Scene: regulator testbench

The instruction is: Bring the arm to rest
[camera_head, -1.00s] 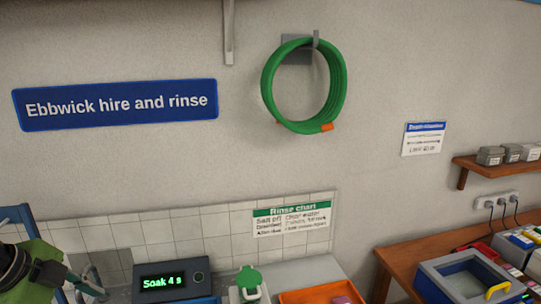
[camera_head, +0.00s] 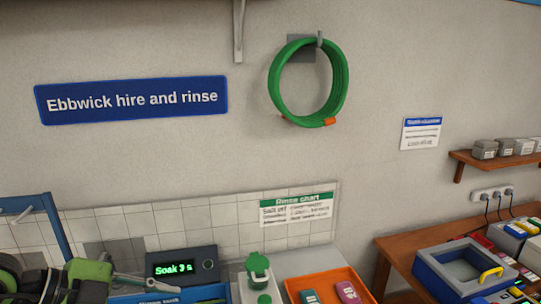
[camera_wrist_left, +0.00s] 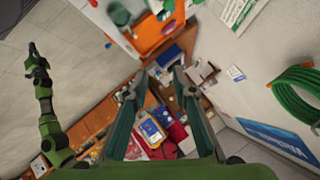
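My left gripper (camera_wrist_left: 160,76) is seen from its own wrist camera with its two fingers spread apart and nothing between them. In the head view the green and grey end of my left arm (camera_head: 95,273) shows at the lower left corner, in front of the tiled splashback. In the left wrist view another green arm of mine, the right one, stands at the left, with its dark gripper (camera_wrist_left: 36,60) too small to read. The right arm is not in the head view.
A soak timer (camera_head: 180,266) reads "Soak 3 s". A blue rack (camera_head: 57,230) stands far left. A wooden bench at right carries a blue-grey box (camera_head: 430,276). A green hose (camera_head: 277,95) hangs above.

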